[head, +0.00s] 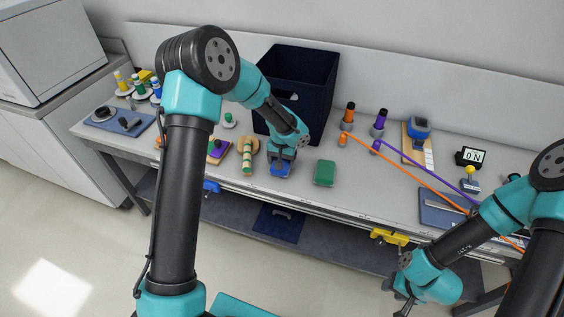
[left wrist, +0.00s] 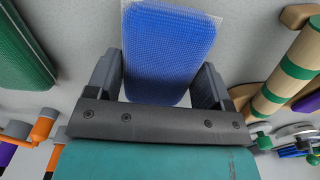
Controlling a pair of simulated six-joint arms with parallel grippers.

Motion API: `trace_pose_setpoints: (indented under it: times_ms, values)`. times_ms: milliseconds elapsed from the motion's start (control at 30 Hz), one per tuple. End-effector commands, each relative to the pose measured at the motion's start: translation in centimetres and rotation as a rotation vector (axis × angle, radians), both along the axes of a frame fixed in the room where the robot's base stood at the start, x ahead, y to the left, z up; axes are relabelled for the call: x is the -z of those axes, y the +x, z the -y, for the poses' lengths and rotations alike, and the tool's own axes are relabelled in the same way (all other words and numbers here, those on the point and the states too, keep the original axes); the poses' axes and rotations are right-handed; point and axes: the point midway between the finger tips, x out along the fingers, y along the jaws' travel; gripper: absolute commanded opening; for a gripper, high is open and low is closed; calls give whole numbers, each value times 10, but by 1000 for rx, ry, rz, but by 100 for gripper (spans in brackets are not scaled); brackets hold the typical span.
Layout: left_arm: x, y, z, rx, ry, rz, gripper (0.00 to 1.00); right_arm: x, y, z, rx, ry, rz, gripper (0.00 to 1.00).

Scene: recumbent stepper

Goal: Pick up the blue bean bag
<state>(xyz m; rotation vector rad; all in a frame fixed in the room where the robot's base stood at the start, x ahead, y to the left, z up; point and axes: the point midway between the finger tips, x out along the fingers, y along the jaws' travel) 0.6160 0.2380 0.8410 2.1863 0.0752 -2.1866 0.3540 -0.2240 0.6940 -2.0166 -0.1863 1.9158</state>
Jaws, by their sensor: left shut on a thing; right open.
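The blue bean bag (head: 280,171) is at the front part of the workbench, just below my left gripper (head: 282,158) in the head view. In the left wrist view the blue bean bag (left wrist: 168,45) lies between the two fingers, with one finger against each side. My left gripper is shut on it. I cannot tell whether the bag is lifted off the bench. My right gripper (head: 403,295) is low in the head view, in front of the bench. It is open and holds nothing visible.
A green bean bag (head: 325,173) lies just right of the blue one. A striped green and tan cylinder (head: 248,157) is to its left. A dark open bin (head: 305,65) stands behind. Orange and purple cords (head: 420,172) cross the bench at right.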

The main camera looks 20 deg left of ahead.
Motion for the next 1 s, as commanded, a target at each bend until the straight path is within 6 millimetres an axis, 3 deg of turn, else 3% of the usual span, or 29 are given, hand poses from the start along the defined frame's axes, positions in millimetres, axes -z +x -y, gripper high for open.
trace_pose_setpoints:
  times_ms: [267, 367, 567, 1000]
  values:
    - [-30, 1, 0, 0, -1, 4, 44, 0, 0, 0, 0, 0, 0, 43]
    - [-32, -10, 4, 1, 0, 0, 44, 0, 0, 0, 0, 0, 0, 43]
    - [-35, -42, 17, 4, 0, -1, 44, 0, 0, 0, 0, 0, 0, 43]
    - [-44, -131, 51, 3, -1, 0, 44, 0, 0, 0, 0, 0, 0, 43]
